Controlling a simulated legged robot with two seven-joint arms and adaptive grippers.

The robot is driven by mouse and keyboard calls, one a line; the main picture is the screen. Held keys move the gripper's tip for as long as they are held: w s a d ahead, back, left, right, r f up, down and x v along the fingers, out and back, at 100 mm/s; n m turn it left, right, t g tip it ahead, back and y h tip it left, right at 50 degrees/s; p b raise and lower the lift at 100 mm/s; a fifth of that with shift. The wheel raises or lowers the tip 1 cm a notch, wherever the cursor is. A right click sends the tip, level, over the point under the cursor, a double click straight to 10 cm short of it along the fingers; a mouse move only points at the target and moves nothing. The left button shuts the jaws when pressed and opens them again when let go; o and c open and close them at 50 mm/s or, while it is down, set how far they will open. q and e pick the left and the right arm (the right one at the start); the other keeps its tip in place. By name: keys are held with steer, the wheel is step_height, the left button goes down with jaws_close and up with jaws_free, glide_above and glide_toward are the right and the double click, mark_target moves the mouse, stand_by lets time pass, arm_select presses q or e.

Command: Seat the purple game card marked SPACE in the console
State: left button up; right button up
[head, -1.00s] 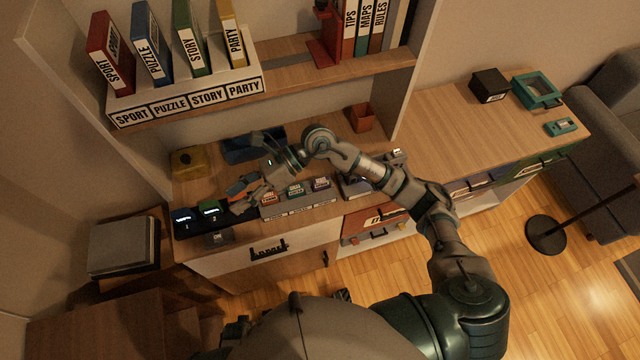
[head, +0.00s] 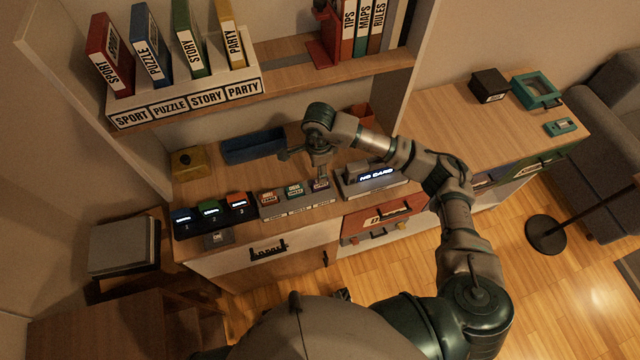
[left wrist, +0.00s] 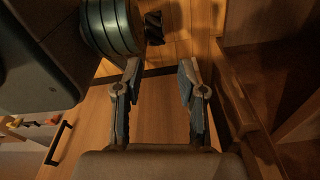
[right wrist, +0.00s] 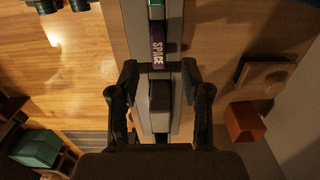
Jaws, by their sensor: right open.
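The purple SPACE card (head: 320,185) stands in the right slot of a grey card rack (head: 297,207) on the desk. Its label reads SPACE in the right wrist view (right wrist: 158,50). My right gripper (head: 319,180) is directly above the card, pointing down. In the right wrist view its open fingers (right wrist: 160,75) stand on both sides of the rack line, with the card just ahead between the tips. The grey console (head: 375,185) is right of the rack, and its screen reads NO CARD. My left gripper (left wrist: 160,78) is open and empty in the left wrist view.
Red and teal cards stand left of the SPACE card in the rack. A black dock (head: 212,220) with blue, green and red pieces lies farther left. A blue tray (head: 253,146) and an orange cup (head: 361,115) are behind. The shelf (head: 290,75) overhangs the back.

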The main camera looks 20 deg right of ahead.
steer(key=shift+f, duration=0.75)
step_height(320, 180, down, 5)
steer(key=shift+s+d+r, duration=0.1)
steer(key=shift+d+r, duration=0.05)
steer(key=shift+r, duration=0.05)
steer(key=shift+f, duration=0.3)
arm_select(q)
steer(key=shift+s+a+f, duration=0.1)
steer(key=shift+s+f, duration=0.2)
steer(key=shift+s, duration=0.3)
arm_select(e)
jaws_close()
